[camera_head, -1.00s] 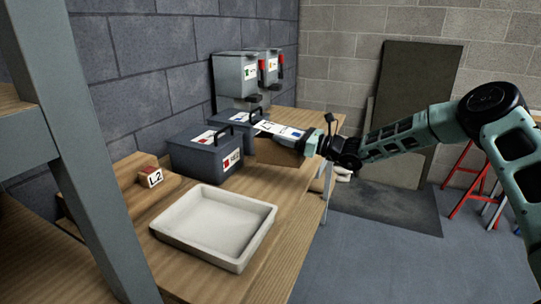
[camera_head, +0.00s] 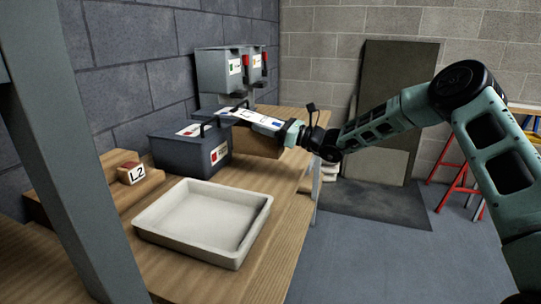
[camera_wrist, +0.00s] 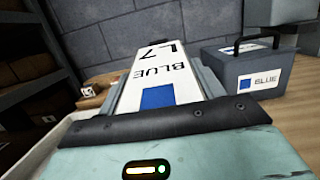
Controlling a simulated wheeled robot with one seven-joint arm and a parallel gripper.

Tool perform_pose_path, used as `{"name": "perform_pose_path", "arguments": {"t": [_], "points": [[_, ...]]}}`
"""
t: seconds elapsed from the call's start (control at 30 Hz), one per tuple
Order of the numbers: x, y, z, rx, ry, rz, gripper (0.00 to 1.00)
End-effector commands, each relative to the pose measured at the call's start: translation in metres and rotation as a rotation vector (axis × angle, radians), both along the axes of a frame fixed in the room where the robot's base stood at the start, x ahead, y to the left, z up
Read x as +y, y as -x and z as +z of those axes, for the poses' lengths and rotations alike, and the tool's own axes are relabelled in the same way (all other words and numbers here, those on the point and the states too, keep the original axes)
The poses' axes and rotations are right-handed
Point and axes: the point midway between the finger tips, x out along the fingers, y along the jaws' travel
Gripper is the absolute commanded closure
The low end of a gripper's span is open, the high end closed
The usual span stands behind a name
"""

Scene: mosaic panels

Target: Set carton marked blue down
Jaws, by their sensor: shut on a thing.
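The carton (camera_head: 256,145) is brown, with a white top label; in the wrist view its label (camera_wrist: 152,65) reads BLUE and L7 beside a blue square. My gripper (camera_head: 286,131) is shut on the carton's near end and holds it over the bench, beside the grey boxes. I cannot tell whether the carton touches the bench. A dark grey handled box with a blue square and the word BLUE (camera_wrist: 258,80) shows at right in the wrist view. In the head view another grey box (camera_head: 180,155) has a red-marked label.
A white empty tray (camera_head: 147,229) lies on the wooden bench (camera_head: 268,245) in front. A wooden block marked L2 (camera_head: 132,174) sits to its left. A grey post (camera_head: 65,130) stands at the near left.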

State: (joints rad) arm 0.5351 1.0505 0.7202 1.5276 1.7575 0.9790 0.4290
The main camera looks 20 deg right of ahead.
Motion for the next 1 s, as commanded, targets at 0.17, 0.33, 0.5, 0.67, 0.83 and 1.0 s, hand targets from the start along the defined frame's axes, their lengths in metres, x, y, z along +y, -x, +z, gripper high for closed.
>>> {"name": "perform_pose_path", "arguments": {"t": [0.17,0.33,0.5,0.67,0.83,1.0], "points": [[0.001,0.0,-0.029,0.0,-0.004,0.002,1.0],[0.0,0.0,-0.044,-0.002,-0.002,0.0,1.0],[0.001,0.0,-0.058,0.0,-0.004,0.002,1.0],[0.001,0.0,-0.079,-0.001,-0.003,0.0,1.0],[0.001,0.0,-0.081,-0.004,-0.003,0.001,1.0],[0.0,0.0,-0.084,-0.002,-0.003,0.0,1.0]]}}
